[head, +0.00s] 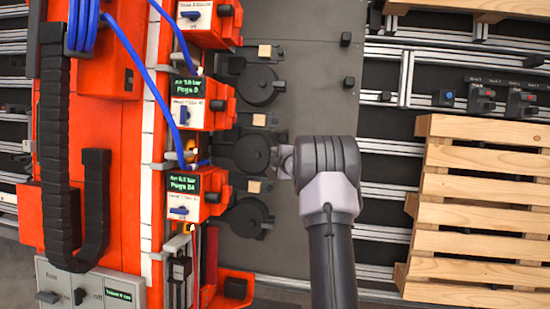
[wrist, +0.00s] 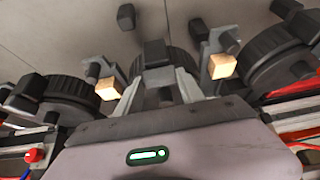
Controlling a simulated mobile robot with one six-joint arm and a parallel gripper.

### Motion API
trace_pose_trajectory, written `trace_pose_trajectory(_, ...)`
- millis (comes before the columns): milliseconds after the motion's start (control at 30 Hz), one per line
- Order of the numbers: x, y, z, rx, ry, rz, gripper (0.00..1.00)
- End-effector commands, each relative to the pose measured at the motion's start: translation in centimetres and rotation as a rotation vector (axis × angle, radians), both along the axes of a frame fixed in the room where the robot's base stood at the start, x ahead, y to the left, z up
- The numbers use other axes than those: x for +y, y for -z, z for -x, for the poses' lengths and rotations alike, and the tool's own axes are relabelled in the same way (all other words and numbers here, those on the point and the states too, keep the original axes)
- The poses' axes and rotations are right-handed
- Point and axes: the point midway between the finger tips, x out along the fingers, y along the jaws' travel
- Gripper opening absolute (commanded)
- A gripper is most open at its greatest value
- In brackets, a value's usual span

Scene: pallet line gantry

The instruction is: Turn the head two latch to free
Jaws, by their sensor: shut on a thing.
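Three black round units (head: 252,152) stand in a column beside the orange heads, and I take the middle one as head two. My gripper (head: 279,162) reaches it from the right and is shut at its right side. In the wrist view my gripper's grey fingers (wrist: 163,84) close on a dark part, which I take as the latch, in front of a black block (wrist: 155,51) on that unit. The fingers hide most of the held part, so its turn angle cannot be told. Neighbouring round units show at left (wrist: 62,97) and right (wrist: 283,66).
Small tan blocks (head: 258,120) sit close to the round units. Orange heads with blue levers (head: 183,114) and hanging blue hoses (head: 135,55) stand at left. A wooden pallet (head: 485,215) is at right. The grey plate (head: 318,90) above my gripper is mostly clear.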

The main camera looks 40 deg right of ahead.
Motion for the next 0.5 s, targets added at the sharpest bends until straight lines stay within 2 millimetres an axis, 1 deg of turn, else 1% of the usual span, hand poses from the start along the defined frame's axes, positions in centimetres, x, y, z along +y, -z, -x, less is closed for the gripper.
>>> trace_pose_trajectory(200,0.02,0.00,-0.02,0.001,-0.002,0.002,0.05)
trace_pose_trajectory(233,0.02,0.00,-0.02,0.001,-0.002,0.002,0.51)
trace_pose_trajectory(267,0.02,0.00,-0.02,0.001,-0.002,0.002,0.55)
trace_pose_trajectory(500,0.02,-0.02,-0.02,-0.001,-0.002,0.002,0.55)
